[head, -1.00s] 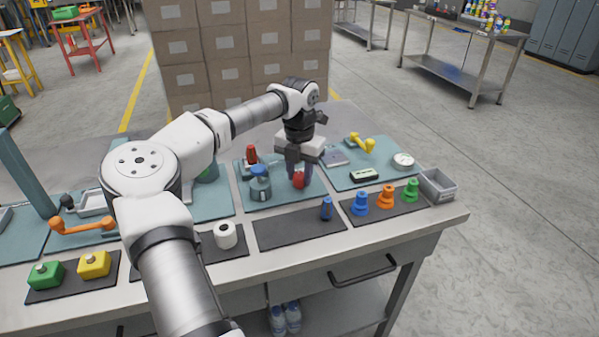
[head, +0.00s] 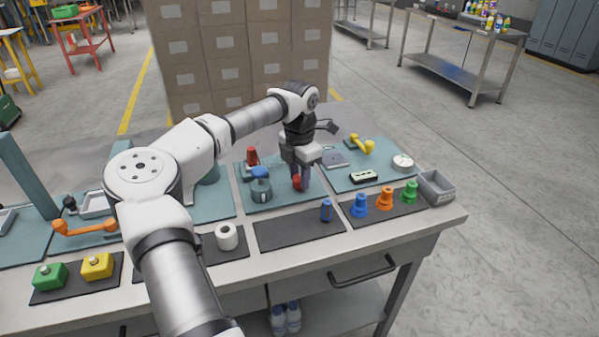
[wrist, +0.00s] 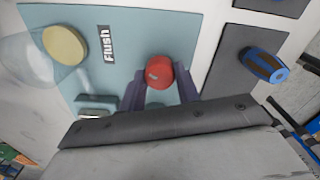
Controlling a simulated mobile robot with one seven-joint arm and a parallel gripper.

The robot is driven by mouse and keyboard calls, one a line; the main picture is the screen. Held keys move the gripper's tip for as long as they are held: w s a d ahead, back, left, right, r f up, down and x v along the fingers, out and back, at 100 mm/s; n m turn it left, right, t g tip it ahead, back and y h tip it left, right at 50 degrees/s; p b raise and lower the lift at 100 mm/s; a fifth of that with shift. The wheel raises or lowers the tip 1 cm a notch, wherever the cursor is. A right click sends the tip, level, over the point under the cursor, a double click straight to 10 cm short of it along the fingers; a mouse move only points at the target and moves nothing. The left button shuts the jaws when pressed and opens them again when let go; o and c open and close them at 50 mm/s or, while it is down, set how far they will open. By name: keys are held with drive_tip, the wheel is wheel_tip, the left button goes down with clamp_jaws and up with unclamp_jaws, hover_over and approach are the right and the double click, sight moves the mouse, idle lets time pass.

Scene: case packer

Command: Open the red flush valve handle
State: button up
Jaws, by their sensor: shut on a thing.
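The red flush valve handle (head: 298,183) is a small red part on the teal mat (head: 268,206). In the wrist view the red handle (wrist: 159,72) sits between the two dark fingers, beside the "Flush" label (wrist: 106,44). My gripper (head: 301,178) points down over it and is shut on it; the wrist view also shows my gripper (wrist: 160,88). The lower part of the valve is hidden by the fingers.
A container with a blue top (head: 260,184) stands just left of the handle. Blue, orange (head: 385,198) and green cones and a grey bin (head: 437,187) are at the right.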

drive_tip(key=m+p, duration=0.1)
drive_tip(key=m, duration=0.5)
drive_tip(key=shift+r+m, duration=0.1)
drive_tip(key=shift+m, duration=0.2)
drive_tip(key=m, duration=0.6)
drive_tip(key=shift+p, duration=0.35)
drive_tip(key=o, duration=1)
wheel_tip(320, 180, up, 14)
drive_tip(key=shift+f+b, duration=0.15)
drive_tip(key=shift+b, duration=0.85)
